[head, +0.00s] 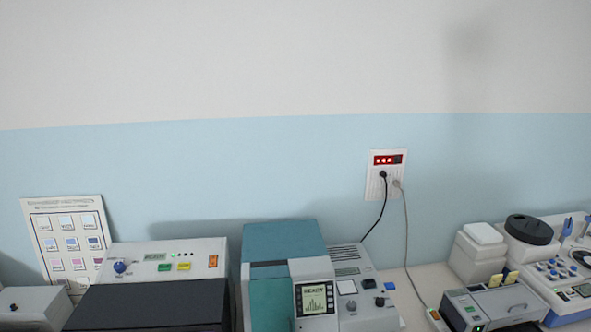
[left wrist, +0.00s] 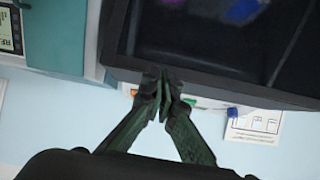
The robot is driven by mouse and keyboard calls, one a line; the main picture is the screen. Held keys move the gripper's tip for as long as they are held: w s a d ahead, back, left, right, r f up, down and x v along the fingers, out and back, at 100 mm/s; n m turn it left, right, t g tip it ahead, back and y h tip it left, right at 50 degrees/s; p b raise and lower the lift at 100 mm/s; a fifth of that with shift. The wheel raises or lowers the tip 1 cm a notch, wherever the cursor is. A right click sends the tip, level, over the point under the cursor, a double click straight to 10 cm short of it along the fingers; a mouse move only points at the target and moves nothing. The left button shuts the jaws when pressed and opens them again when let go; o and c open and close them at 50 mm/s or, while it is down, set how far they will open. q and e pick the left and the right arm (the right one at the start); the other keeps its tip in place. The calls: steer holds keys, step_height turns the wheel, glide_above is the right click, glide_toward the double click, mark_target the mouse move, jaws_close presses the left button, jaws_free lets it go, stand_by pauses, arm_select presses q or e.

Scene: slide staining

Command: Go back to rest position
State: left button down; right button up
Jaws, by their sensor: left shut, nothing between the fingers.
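My left gripper (left wrist: 160,85) shows in the left wrist view, its two dark green fingers brought together at the tips. It is shut and empty. Its fingertips appear in front of the edge of a dark open-topped box (left wrist: 125,62); I cannot tell whether they touch it. A blue patch and a purple patch lie inside the dark box. Neither gripper shows in the head view, and my right gripper is not in view.
In the head view, a bench against the wall holds a black-fronted device (head: 150,302), a teal and white machine (head: 283,240) with a lit screen, and more equipment at the right. A chart (head: 68,215) leans at the left. Cables hang from a wall socket (head: 386,174).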

arm_select(q)
steer(key=s+a+f+m+g, duration=0.15)
steer(key=s+f+g, duration=0.25)
steer(key=s+f, duration=1)
steer(key=s+a+f+g, duration=0.3)
steer(key=s+f, duration=0.9)
steer(key=s, duration=0.4)
step_height(320, 180, down, 44)
steer(key=s+d+g+h+b, duration=0.1)
steer(key=s+g+b, duration=0.1)
steer(key=b, duration=1.1)
steer(key=s+f+b, duration=0.3)
steer(key=s+f, duration=0.3)
steer(key=f, duration=0.3)
steer(key=s+f+b, duration=0.4)
steer(key=s+f, duration=0.2)
steer(key=f, duration=0.3)
steer(key=s+f+g+b, duration=0.1)
steer(key=s+f+b, duration=0.3)
steer(key=s+f, duration=0.3)
step_height(320, 180, down, 3)
steer(key=shift+d+r+m, duration=0.15)
steer(key=shift+d+m, duration=0.05)
steer(key=shift+m, duration=0.25)
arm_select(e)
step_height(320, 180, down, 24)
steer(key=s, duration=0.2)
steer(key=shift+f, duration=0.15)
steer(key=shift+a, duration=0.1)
